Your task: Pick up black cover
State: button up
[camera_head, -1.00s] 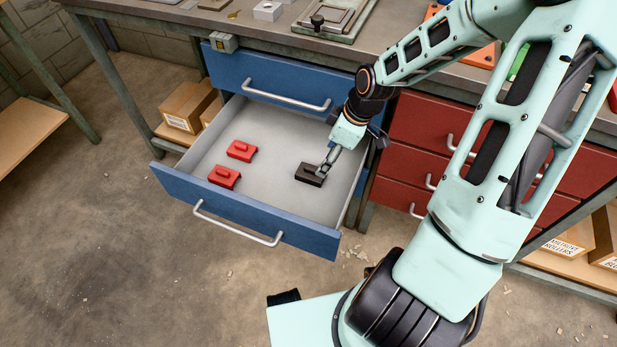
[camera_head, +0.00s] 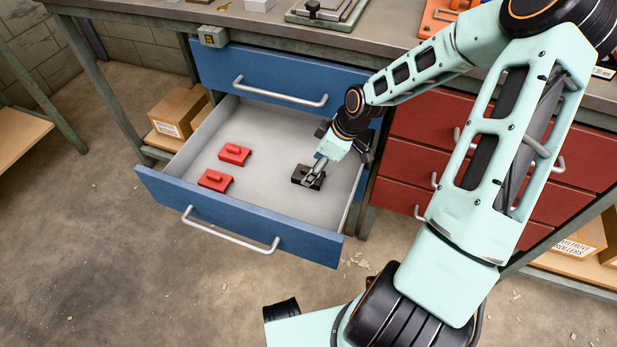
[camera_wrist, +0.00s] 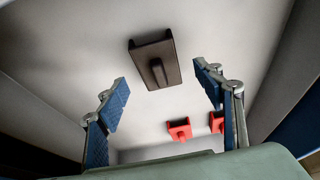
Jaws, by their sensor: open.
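The black cover (camera_head: 308,177) lies in the open blue drawer (camera_head: 268,196), towards its right side. It is a dark block with a raised grip on top. My gripper (camera_head: 315,178) is at the cover in the head view and partly hides it. In the wrist view the cover (camera_wrist: 155,62) lies beyond and between the two open fingers, with clear space to each, so nothing is held. The blue-padded fingers of my gripper (camera_wrist: 163,82) are spread wide. Whether the fingertips reach down beside the cover cannot be told.
Two red covers (camera_head: 234,154) (camera_head: 215,180) lie in the left part of the drawer, and also show in the wrist view (camera_wrist: 179,129). The drawer walls surround the work area. The drawer floor between the red covers and the black one is clear.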

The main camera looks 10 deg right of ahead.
jog(key=b+x, duration=0.1)
jog(key=x, duration=0.2)
jog(key=shift+w+f, duration=0.15)
jog(key=shift+f, duration=0.05)
jog(key=shift+r, duration=0.1)
jog(key=c, duration=1.3)
jog(key=shift+r, duration=0.15)
